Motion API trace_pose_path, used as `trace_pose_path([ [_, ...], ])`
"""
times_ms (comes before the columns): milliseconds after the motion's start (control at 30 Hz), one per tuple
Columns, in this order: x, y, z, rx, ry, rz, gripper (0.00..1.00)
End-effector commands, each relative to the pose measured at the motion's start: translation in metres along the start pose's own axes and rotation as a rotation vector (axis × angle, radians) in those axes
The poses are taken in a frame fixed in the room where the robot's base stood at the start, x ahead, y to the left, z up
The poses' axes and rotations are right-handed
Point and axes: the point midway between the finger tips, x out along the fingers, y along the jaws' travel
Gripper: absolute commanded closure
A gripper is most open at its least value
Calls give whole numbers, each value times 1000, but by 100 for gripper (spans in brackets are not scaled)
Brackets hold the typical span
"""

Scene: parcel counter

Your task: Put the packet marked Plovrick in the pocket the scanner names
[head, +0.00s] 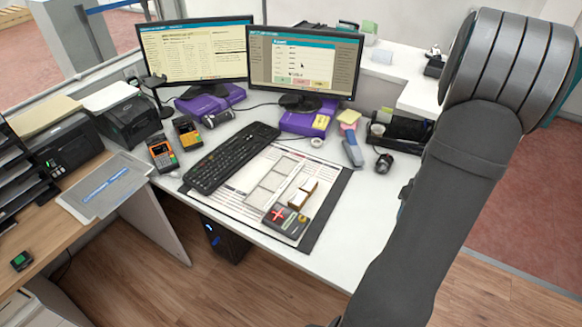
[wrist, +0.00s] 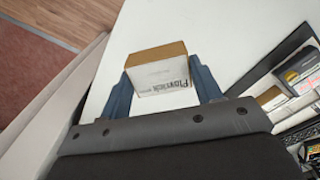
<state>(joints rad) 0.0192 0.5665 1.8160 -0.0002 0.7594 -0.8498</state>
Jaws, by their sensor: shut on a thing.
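My gripper (wrist: 162,92) is shut on a small box-like packet (wrist: 162,88), brown on top with a white face printed "Plovrick". It holds the packet over the white counter. In the head view my arm hides the gripper and this packet. A pale tray with pockets (head: 262,196) lies on the desk mat. A grey device with a red cross on its display and a yellow button (head: 287,220) sits at the mat's front; it may be the scanner. Another brown and white packet (head: 303,192) is beside the tray.
A black keyboard (head: 232,156) lies left of the tray. Two monitors (head: 305,65) stand behind, with card terminals (head: 162,153) at left. A blue-grey handheld item (head: 352,150) and a dark mouse-like item (head: 384,163) are behind right. The white counter right of the mat (head: 365,215) is clear.

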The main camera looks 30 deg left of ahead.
Motion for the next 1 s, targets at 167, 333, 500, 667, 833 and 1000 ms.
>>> trace_pose_path([
  [167, -1, -1, -37, 227, 0, 0, 70],
  [333, -2, -5, -71, 451, 0, 0, 70],
  [500, -3, -12, -106, 675, 0, 0, 70],
  [667, -4, -21, -138, 888, 0, 0, 70],
  [833, -4, -34, -172, 1113, 0, 0, 70],
  [1000, -5, -50, -205, 1337, 0, 0, 70],
])
